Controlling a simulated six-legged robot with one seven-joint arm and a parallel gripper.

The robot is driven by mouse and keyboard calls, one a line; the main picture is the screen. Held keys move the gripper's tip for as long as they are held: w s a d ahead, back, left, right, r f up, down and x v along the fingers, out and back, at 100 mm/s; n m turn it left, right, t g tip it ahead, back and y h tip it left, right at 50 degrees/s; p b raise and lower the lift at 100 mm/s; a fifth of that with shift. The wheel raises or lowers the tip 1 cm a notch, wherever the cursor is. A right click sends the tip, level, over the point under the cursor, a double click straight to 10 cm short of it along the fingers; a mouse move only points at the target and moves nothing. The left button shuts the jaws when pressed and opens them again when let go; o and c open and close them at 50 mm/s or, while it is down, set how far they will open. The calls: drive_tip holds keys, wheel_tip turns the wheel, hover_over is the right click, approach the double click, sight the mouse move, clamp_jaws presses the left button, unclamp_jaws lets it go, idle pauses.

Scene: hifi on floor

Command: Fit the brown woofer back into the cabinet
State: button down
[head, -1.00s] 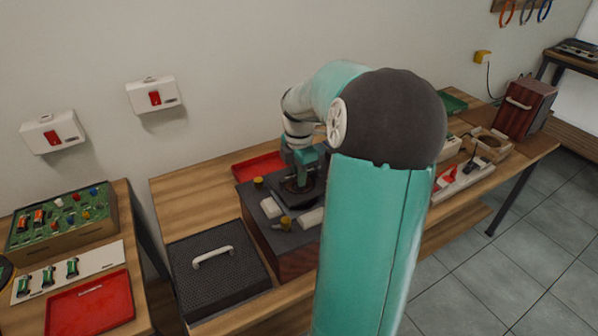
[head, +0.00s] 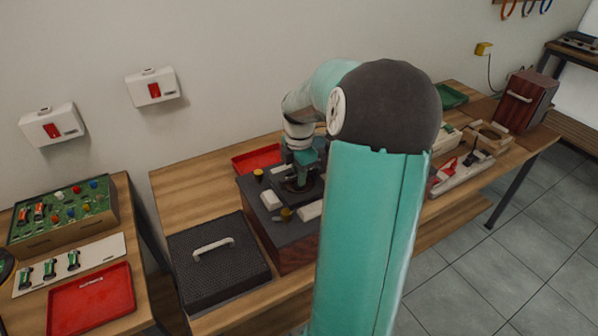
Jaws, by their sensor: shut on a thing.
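The cabinet (head: 296,257) lies on the bench with its dark front facing up and wooden sides showing. My gripper (head: 300,176) points down over this front, near its back half. It is shut on a small dark round part with a brownish rim, which looks like the brown woofer (head: 298,187). The woofer is low over the front; I cannot tell whether it is seated in its opening or just above it. The fingertips are too small to make out, and my arm hides the cabinet's right side.
A black grille panel with a handle (head: 190,270) lies left of the cabinet. A red tray (head: 256,158) is behind it. Fixtures (head: 463,175) and a brown box (head: 524,101) stand at right.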

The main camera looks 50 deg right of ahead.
drive_tip(key=shift+f, duration=0.55)
drive_tip(key=shift+f, duration=0.2)
drive_tip(key=c, duration=1.3)
unclamp_jaws()
wheel_tip(320, 180, up, 14)
drive_tip(key=shift+f, duration=0.1)
wheel_tip(320, 180, up, 8)
